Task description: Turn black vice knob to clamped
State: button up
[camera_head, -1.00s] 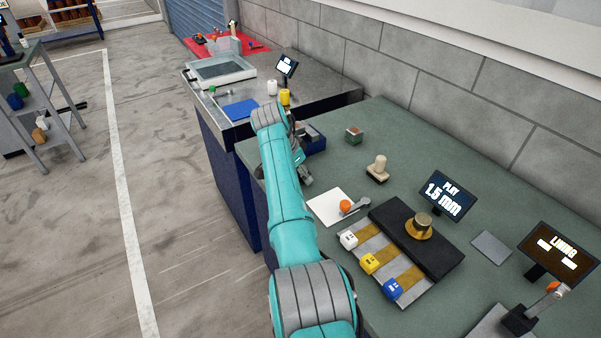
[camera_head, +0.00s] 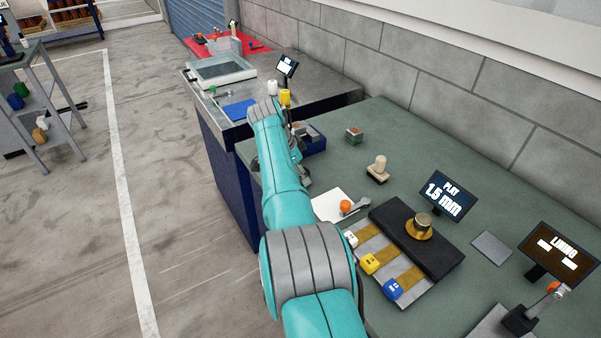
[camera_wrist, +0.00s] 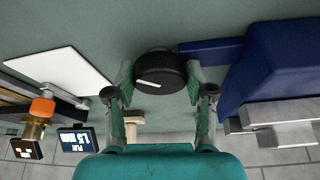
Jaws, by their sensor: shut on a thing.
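The black vice knob (camera_wrist: 160,76) is round with a white pointer line and sits in the middle of the wrist view. The line runs nearly level across its face there, tilted slightly. My gripper (camera_wrist: 159,80) is shut on the knob, one green-padded finger at each side. The blue vice body (camera_wrist: 286,62) with grey metal jaws (camera_wrist: 270,122) is to the right of the knob in the wrist view. In the head view the vice (camera_head: 314,143) shows partly past my arm. The knob is hidden there.
A white sheet (camera_head: 330,205) with an orange-ended tool lies near the vice.

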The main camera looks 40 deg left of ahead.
jog(key=o, duration=1.1)
jog(key=shift+o, duration=0.2)
jog(key=v, duration=1.2)
jog(key=shift+w, duration=0.1)
